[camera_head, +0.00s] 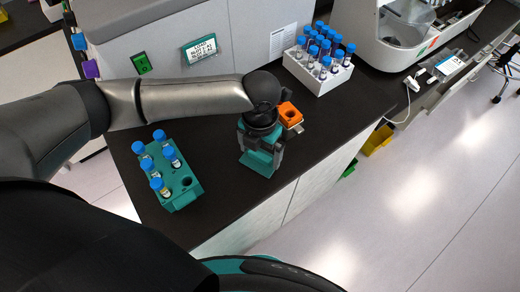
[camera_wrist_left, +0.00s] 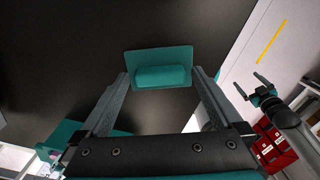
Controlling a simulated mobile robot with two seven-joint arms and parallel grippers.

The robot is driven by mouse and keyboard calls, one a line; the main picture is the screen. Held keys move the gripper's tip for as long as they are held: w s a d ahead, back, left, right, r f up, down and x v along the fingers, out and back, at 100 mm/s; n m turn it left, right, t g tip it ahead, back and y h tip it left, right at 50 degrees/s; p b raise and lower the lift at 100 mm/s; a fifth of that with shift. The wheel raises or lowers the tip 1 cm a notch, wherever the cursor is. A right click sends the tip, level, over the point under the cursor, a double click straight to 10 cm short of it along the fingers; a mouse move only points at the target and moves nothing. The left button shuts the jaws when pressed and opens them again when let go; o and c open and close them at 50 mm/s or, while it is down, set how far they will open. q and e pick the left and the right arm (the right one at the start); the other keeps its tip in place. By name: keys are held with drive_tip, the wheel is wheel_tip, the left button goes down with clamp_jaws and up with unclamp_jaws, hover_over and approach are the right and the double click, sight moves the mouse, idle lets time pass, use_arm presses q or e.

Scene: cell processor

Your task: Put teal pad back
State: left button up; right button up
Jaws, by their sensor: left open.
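The teal pad (camera_head: 259,161) shows in the head view on the black counter, directly under my left gripper (camera_head: 262,145), which partly hides it. In the left wrist view the teal pad (camera_wrist_left: 160,68) is a flat plate with a raised rounded block. There my left gripper (camera_wrist_left: 160,82) is open, with one finger on each side of the pad. I cannot tell whether the fingers touch it. My right gripper (camera_wrist_left: 252,86) shows at the right of the left wrist view, open and empty above the floor.
A teal rack (camera_head: 184,199) with several blue-capped tubes stands left of the pad. An orange block (camera_head: 289,115) is close behind the left gripper. A white rack (camera_head: 318,80) of blue-capped tubes stands farther back. The counter (camera_head: 225,205) is clear between pad and teal rack.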

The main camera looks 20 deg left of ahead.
sight(260, 155)
use_arm(q)
wheel_tip(260, 155, up, 12)
drive_tip(key=p, duration=0.1)
drive_tip(key=shift+r, duration=0.2)
idle(0.8)
